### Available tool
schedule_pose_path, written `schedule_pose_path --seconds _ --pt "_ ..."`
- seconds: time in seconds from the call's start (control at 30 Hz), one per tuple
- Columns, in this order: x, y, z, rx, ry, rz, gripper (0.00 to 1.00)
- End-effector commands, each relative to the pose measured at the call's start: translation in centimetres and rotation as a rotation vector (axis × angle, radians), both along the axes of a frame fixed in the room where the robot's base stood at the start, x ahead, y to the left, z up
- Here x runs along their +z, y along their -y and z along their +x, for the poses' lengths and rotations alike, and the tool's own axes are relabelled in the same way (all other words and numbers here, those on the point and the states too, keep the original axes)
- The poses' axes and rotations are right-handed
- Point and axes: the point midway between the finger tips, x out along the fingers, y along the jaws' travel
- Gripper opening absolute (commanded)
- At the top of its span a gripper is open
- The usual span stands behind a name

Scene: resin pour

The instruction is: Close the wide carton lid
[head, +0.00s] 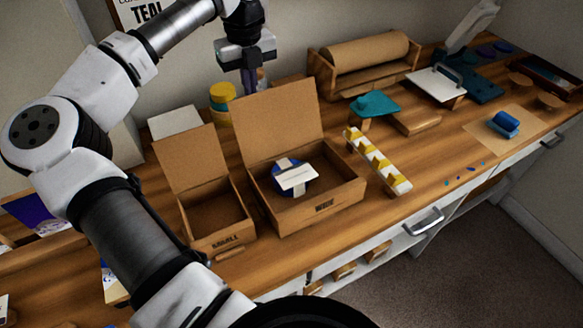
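The wide carton (318,210) stands on the wooden bench with its flap lid (277,122) raised upright and leaning slightly back. "WIDE" is printed on its front. A blue round item with a white tag (296,178) lies inside it. The small carton (219,215) stands to its left with its own lid (190,158) also up. My gripper (250,82) hangs above and behind the wide carton's lid, pointing down. Its fingers are small and partly hidden behind the lid's top edge, so their opening cannot be made out.
A paper roll in a wooden holder (364,62), a teal piece (375,105) and a white rack with yellow pieces (377,160) stand right of the wide carton. Bare bench (437,135) lies farther right.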

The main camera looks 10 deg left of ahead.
Motion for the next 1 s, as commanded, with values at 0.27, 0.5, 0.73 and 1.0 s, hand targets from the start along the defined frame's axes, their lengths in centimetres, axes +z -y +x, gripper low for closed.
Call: schedule_pose_path --seconds 0.27,0.5,0.73,1.0 --pt "-2.6 0.0 0.0 0.0 0.0 0.0 0.0" --pt "-4.2 0.0 0.0 0.001 0.0 0.0 0.0" --pt "-4.1 0.0 0.0 0.001 0.0 0.0 0.0" --pt "-4.2 0.5 -0.8 -0.001 0.002 0.001 0.0"
